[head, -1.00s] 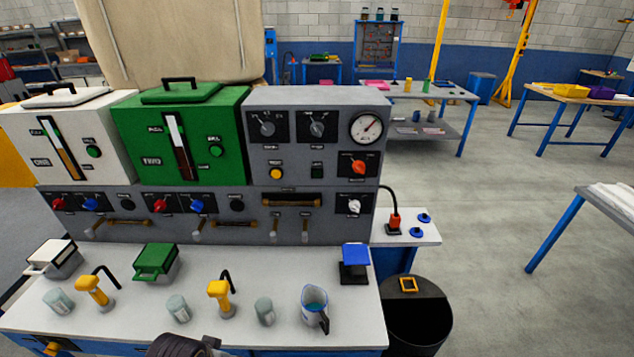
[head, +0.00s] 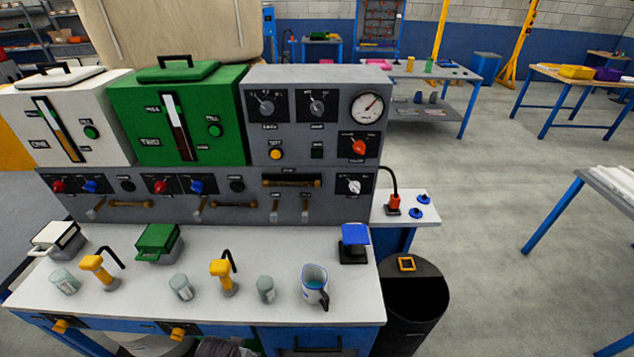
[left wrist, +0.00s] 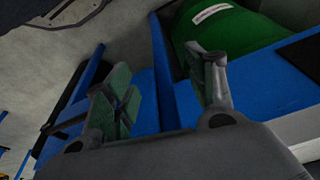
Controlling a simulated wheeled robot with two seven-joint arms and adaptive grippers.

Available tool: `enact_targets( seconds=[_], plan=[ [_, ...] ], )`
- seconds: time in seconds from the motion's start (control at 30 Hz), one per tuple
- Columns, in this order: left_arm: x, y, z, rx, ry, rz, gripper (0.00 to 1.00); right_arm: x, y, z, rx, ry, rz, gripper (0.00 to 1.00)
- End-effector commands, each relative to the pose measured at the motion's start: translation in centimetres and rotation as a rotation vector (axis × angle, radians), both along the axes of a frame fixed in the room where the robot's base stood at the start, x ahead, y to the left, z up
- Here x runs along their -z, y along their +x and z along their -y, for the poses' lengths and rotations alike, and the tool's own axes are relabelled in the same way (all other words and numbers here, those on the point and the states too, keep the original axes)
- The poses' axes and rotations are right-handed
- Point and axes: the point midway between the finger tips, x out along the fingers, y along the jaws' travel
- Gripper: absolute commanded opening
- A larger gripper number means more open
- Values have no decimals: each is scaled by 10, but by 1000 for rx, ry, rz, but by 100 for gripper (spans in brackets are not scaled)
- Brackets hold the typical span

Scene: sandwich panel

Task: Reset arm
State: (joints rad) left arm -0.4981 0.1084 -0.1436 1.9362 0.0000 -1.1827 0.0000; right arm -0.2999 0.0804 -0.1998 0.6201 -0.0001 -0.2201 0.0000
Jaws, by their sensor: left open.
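My left gripper (left wrist: 165,95) shows in the left wrist view with its two fingers apart and nothing between them. Blue bench parts and a green rounded thing (left wrist: 235,28) lie beyond the fingers. In the head view only a dark bit of my arm shows at the bottom edge, below the bench front, and neither gripper can be seen there. The grey control panel (head: 315,135) stands at the back of the white-topped bench (head: 120,310), beside a green unit (head: 215,115) and a white unit (head: 105,120).
On the bench stand yellow-handled tools (head: 222,275), grey cups (head: 182,288), a blue-rimmed jug (head: 313,277) and a blue-topped block (head: 355,240). A black bin (head: 415,300) stands right of the bench. The floor further right is open up to other tables (head: 575,85).

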Motion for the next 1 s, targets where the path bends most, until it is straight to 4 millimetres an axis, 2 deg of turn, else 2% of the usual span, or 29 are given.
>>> enact_targets(
  seconds=[0.1, 0.57, 1.0],
  plan=[
    [32, -6, -1, 2, 1, -14, 56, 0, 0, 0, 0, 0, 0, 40],
    [139, -44, -6, 9, 5, -51, 56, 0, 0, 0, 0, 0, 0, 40],
    [226, -104, -14, 17, 9, -88, 56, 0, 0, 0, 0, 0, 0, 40]
  ],
)
